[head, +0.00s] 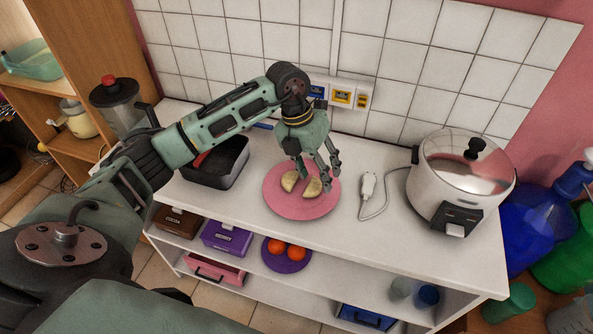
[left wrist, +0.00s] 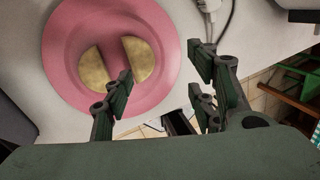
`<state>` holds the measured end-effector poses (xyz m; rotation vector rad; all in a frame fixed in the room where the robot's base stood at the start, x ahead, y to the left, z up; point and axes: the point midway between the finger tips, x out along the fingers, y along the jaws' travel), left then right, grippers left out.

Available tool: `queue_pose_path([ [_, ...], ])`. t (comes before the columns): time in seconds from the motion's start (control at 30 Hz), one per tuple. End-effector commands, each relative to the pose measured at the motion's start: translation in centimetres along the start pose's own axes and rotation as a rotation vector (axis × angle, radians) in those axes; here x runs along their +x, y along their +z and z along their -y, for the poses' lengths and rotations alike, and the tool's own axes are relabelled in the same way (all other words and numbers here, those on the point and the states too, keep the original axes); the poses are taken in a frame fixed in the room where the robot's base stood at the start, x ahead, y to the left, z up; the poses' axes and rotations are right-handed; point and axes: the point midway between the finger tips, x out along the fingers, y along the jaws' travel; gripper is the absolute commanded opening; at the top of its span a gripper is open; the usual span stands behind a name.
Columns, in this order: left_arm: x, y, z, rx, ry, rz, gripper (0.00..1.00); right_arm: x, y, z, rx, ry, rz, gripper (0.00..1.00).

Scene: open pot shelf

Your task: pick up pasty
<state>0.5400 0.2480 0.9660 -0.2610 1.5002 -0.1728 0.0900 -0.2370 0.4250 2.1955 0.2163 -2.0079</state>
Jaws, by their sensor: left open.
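Two half-moon pasties lie on a round pink plate (head: 280,203) on the white counter. The left pasty (head: 290,180) and the right pasty (head: 313,187) sit side by side. In the left wrist view they show as one pasty (left wrist: 94,67) and another (left wrist: 139,58) on the plate (left wrist: 165,95). My left gripper (head: 318,177) is open and empty, with its fingers above the plate by the right pasty. In the left wrist view the fingers of the left gripper (left wrist: 165,65) are apart, one overlapping the edge of a pasty. Contact cannot be told. My right gripper is not in view.
A steel rice cooker (head: 460,180) stands at the right, with a white plug and cord (head: 368,188) beside the plate. A black pan (head: 216,165) is left of the plate, under my arm. A tiled wall (head: 400,60) rises behind. The lower shelf holds boxes and a purple plate (head: 287,264).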

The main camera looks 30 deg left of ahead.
Motion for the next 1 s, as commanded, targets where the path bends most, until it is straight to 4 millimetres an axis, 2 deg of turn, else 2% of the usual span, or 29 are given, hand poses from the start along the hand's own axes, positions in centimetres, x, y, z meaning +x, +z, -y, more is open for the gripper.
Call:
queue_pose_path([
  [0.03, -1.4, 0.3, -2.6, -0.030, 0.094, -0.008, 0.52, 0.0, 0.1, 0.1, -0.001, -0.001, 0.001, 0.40],
  [0.1, -2.8, 0.2, -5.2, -0.067, 0.190, -0.022, 0.52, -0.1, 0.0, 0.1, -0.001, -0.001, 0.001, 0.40],
  [0.23, -3.8, -0.1, -7.6, -0.105, 0.277, -0.038, 0.52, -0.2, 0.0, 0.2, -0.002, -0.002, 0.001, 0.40],
  [0.57, -0.5, -0.5, -8.4, -0.108, 0.285, -0.045, 0.52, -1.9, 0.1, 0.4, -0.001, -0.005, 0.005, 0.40],
  [0.67, 1.1, -0.7, -8.5, -0.108, 0.283, -0.046, 0.52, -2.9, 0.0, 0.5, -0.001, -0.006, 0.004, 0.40],
  [0.8, 2.9, -0.7, -9.0, -0.107, 0.282, -0.042, 0.52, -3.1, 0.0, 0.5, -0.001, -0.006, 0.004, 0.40],
  [1.0, 3.5, -0.7, -9.3, -0.107, 0.283, -0.039, 0.52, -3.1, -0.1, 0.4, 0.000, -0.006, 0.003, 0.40],
])
